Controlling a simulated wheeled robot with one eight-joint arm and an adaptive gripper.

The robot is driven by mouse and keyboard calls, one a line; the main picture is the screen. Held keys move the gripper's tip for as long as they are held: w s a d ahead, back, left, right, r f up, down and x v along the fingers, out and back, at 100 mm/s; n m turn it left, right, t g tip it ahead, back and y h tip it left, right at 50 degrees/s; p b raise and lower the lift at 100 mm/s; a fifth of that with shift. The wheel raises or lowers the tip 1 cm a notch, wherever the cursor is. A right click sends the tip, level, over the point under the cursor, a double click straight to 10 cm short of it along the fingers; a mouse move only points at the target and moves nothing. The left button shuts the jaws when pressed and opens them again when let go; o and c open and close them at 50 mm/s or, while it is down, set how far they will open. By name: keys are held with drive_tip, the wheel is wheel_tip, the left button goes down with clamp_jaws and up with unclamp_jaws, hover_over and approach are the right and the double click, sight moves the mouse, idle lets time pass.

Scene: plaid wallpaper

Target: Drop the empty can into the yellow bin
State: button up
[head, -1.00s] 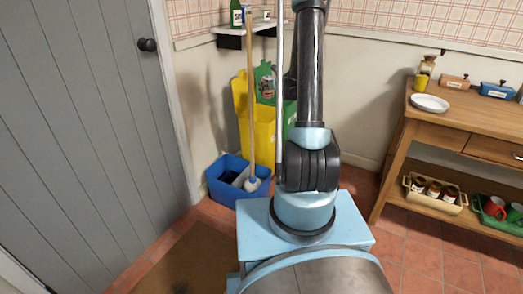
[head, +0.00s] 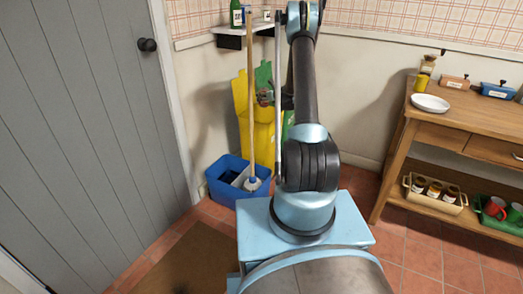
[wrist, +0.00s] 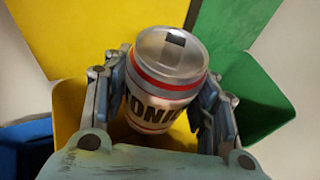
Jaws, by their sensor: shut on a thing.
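The can (wrist: 168,80) is silver with a red band and dark lettering. My gripper (wrist: 166,92) is shut on it, one finger on each side, with the top end towards the wrist camera. The yellow bin (wrist: 75,110) has its lid up and its mouth is below the can in the wrist view.
A green bin (wrist: 250,115) stands right beside the yellow one, its lid up. A corner shelf (head: 232,31) is above. A wooden side table (head: 465,115) stands at right.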

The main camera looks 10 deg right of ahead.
sight(264, 102)
drive_tip(key=shift+f, duration=2.15)
drive_tip(key=o, duration=0.9)
drive_tip(key=shift+o, duration=0.2)
drive_tip(key=v, duration=1.2)
drive_tip(key=shift+f, duration=0.1)
